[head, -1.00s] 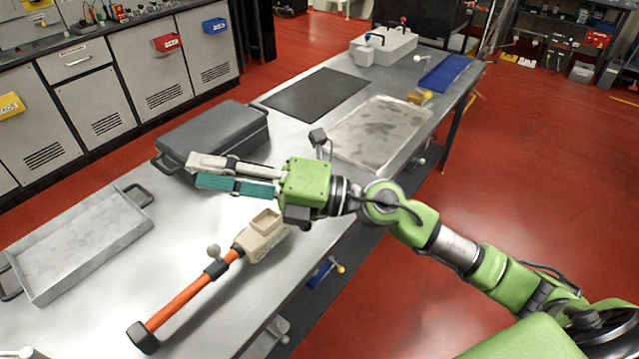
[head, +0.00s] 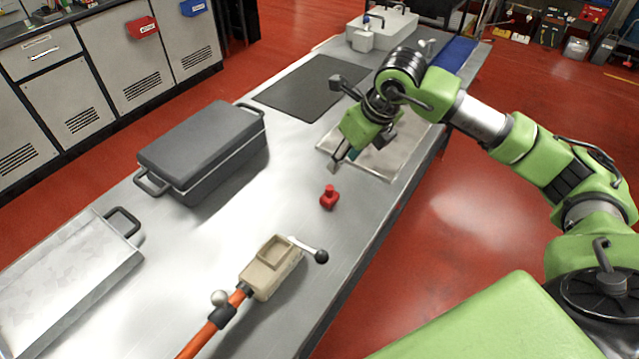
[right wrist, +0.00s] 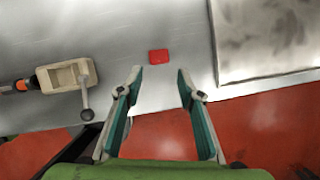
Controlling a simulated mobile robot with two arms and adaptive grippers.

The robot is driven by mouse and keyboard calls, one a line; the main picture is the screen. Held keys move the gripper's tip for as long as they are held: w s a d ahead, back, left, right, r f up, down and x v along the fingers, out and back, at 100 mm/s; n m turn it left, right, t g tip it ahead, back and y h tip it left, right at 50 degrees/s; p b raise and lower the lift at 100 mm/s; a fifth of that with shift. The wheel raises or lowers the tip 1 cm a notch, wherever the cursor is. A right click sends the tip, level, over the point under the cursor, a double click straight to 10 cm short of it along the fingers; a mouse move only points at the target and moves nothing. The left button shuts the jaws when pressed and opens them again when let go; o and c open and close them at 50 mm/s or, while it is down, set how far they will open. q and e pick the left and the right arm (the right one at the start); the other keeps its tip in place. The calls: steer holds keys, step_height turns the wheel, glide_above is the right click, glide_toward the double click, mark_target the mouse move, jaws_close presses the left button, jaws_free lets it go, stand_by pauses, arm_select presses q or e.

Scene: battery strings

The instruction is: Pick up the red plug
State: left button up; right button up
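The red plug (head: 328,197) stands on the metal bench in the head view, between the beige connector and the metal tray. In the right wrist view the red plug (right wrist: 159,56) lies just beyond the fingertips, roughly midway between them. My right gripper (head: 338,163) is above the bench, a little behind and above the plug, pointing down. In the right wrist view my right gripper (right wrist: 158,80) is open, with its two teal-padded fingers wide apart and nothing between them. My left gripper is not in view.
A beige connector (head: 268,275) with a black-knobbed lever and orange cable lies in front of the plug. A grey case (head: 205,150) stands to the left. A metal tray (head: 385,160) is behind, and a dark mat (head: 315,85) lies farther back. Bench around the plug is clear.

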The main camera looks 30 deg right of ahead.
steer(key=p, duration=0.1)
glide_toward(331, 188)
steer(key=w+f, duration=0.1)
steer(key=f, duration=0.1)
steer(key=x, duration=0.1)
steer(key=p+x, duration=0.1)
steer(key=shift+w+a+f+p, duration=0.1)
steer(key=shift+a+f+p, duration=0.2)
steer(key=shift+f, duration=0.05)
steer(key=p+x, duration=0.1)
steer(key=x, duration=0.2)
steer(key=shift+f, duration=0.3)
steer(key=shift+w+f, duration=0.1)
steer(key=shift+f, duration=0.1)
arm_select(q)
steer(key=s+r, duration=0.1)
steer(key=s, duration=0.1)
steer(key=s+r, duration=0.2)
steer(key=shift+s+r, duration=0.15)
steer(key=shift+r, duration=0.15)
arm_select(e)
jaws_close()
